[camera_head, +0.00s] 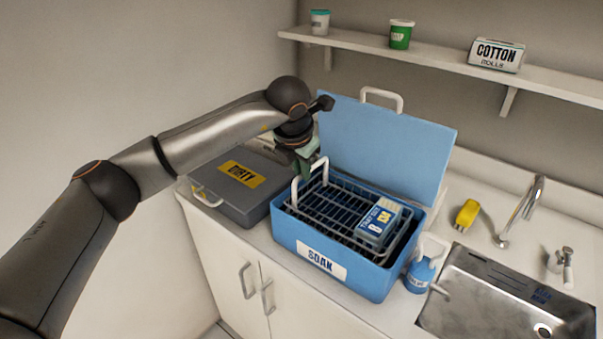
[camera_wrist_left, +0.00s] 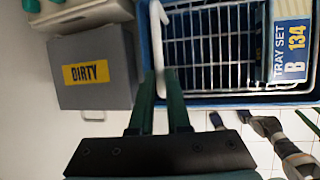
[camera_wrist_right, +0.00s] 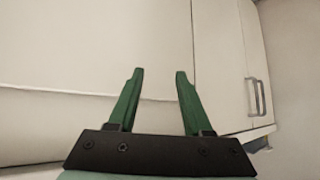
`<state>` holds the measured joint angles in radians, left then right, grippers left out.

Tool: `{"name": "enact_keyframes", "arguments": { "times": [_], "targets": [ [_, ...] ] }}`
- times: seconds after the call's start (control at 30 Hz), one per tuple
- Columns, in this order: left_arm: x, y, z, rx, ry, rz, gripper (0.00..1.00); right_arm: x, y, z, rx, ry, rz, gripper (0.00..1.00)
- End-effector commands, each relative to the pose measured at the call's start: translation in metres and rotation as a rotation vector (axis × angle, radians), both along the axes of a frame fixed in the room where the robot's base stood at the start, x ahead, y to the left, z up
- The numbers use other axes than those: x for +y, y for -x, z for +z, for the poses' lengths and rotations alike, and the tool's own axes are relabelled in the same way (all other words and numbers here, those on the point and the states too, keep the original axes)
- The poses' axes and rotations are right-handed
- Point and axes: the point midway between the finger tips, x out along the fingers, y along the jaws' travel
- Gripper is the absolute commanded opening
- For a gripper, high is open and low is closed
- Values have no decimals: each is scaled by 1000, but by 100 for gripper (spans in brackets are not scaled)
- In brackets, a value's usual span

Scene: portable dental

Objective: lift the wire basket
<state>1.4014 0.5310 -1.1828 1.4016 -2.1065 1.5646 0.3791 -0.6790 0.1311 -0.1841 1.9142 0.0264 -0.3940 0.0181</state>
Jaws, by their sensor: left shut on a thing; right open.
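The wire basket (camera_head: 328,209) sits inside the blue SOAK tub (camera_head: 317,265), whose blue lid stands open behind it. The basket has a white handle (camera_head: 296,190) at its left end and carries a blue tray set box (camera_head: 377,221) at its right. My left gripper (camera_head: 304,172) is shut on the white handle. The left wrist view shows the handle (camera_wrist_left: 157,40) between the green fingers (camera_wrist_left: 160,84), and the basket grid (camera_wrist_left: 215,50) beyond. My right gripper (camera_wrist_right: 157,75) shows only in its own wrist view, open and empty in front of a white cabinet.
A grey box labelled DIRTY (camera_head: 228,187) stands left of the tub. A blue bottle (camera_head: 420,273), a sink (camera_head: 500,300), a tap (camera_head: 523,208) and a yellow item (camera_head: 466,214) are on the right. The open blue lid (camera_head: 390,145) rises behind; a shelf (camera_head: 440,62) is above.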

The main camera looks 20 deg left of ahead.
Motion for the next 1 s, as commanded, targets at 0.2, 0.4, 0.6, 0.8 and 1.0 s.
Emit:
{"name": "enact_keyframes", "arguments": {
  "times": [0.2,0.4,0.6,0.8,1.0],
  "targets": [
    [0,-3,8,-17,4,2,25,0,0,0,0,0,0,50],
    [0,-2,5,-11,2,2,45,0,0,0,0,0,0,50],
    [0,-1,4,-10,1,1,45,0,0,0,0,0,0,50],
    [0,4,18,-12,3,2,45,0,0,-4,0,0,0,50],
    [-2,22,55,-15,2,-1,45,0,0,-13,0,0,0,50]
  ]
}}
